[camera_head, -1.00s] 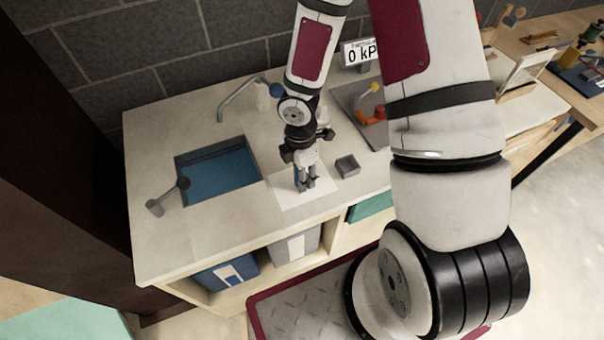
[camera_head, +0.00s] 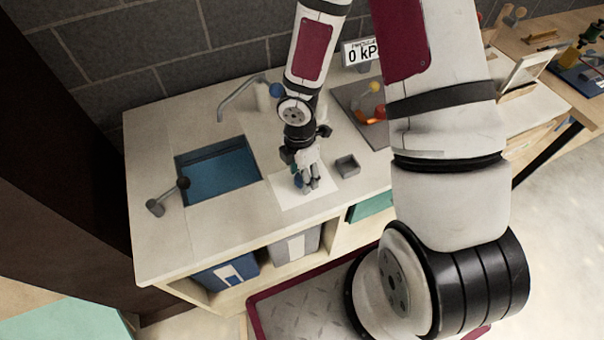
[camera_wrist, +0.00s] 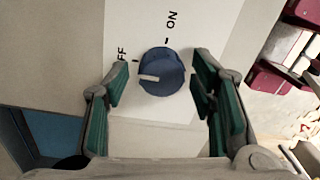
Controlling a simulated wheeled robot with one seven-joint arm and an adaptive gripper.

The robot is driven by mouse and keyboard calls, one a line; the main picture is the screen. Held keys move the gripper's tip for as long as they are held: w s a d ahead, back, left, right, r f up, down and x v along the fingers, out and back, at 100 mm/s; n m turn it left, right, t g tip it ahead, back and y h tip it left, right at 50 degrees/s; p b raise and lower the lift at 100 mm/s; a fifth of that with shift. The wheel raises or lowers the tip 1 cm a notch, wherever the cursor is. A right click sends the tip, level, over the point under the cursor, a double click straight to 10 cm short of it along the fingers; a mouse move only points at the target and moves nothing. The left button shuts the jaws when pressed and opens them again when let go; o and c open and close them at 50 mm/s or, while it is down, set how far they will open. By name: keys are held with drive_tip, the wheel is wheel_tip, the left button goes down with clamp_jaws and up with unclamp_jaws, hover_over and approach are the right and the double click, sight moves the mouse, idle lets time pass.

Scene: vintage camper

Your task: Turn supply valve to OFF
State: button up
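The supply valve is a round blue knob (camera_wrist: 162,72) on a white plate (camera_wrist: 184,112), with a short white pointer mark. In the wrist view the pointer faces left, on the OFF side, a little below the tick by the partly hidden OFF label. The ON label and its tick are above the knob. My gripper (camera_wrist: 161,80) is open, with one green-padded finger on each side of the knob. Gaps show between fingers and knob. In the head view my gripper (camera_head: 306,188) is low over the white plate (camera_head: 287,197) and hides most of the knob.
A blue sink basin (camera_head: 218,176) is left of the plate, with a lever (camera_head: 167,198) beside it. A small grey open box (camera_head: 347,166) stands close on the right. A faucet (camera_head: 240,97) and a pressure display (camera_head: 361,51) reading 0 kPa are behind.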

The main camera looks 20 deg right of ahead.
drive_tip(key=shift+r, duration=0.1)
wheel_tip(320, 180, up, 12)
drive_tip(key=shift+w, duration=0.25)
idle(0.5)
idle(0.4)
wheel_tip(320, 180, up, 7)
drive_tip(key=m+t+h, duration=0.1)
drive_tip(key=m+h, duration=0.1)
drive_tip(key=m, duration=0.3)
hover_over(300, 175)
drive_tip(key=d, duration=0.3)
wheel_tip(300, 175, up, 8)
drive_tip(key=s+m+t+b, duration=0.2)
drive_tip(key=m, duration=0.4)
drive_tip(key=s+a+r+m+t+y+b, duration=0.1)
drive_tip(key=s+a+r+m+t+y, duration=0.1)
drive_tip(key=s+r+m, duration=0.5)
drive_tip(key=shift+s+r+m+t, duration=0.4)
drive_tip(key=shift+r+m+t, duration=0.2)
drive_tip(key=shift+r+m, duration=0.55)
